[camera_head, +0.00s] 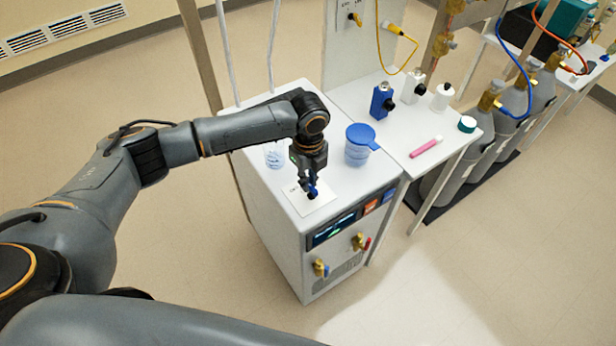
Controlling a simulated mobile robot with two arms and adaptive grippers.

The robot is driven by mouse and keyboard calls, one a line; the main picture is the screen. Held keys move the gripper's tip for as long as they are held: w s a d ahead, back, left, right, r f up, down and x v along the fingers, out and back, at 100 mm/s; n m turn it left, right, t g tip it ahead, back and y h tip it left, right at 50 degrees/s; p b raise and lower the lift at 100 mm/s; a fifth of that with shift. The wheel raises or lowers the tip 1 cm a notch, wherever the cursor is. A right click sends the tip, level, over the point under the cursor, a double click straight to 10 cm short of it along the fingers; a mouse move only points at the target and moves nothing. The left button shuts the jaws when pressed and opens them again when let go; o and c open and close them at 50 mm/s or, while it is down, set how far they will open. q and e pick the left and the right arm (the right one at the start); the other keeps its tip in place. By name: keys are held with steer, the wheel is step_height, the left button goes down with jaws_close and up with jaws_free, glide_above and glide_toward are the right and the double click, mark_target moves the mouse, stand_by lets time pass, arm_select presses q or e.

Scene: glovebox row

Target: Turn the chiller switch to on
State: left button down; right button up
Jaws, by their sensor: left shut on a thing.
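The chiller (275,228) is a white cabinet with a dark display on its front panel and valves below it. A white plate (325,205) with small, unreadable lettering lies on its top near the front edge. A small dark switch knob (311,195) shows at this plate, mostly hidden by my gripper. My left gripper (312,188) points down over the plate, shut on the knob. Which way the knob points cannot be told. My right gripper is out of view.
A blue-lidded jug (360,146) and a clear beaker (274,155) stand on the chiller top close to my gripper. A white bench (405,135) to the right holds bottles and a pink tube. Grey gas cylinders (513,102) stand beyond.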

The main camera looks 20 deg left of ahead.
arm_select(q)
steer(key=shift+m, duration=0.4)
steer(key=c, duration=1.4)
jaws_free()
step_height(320, 180, up, 12)
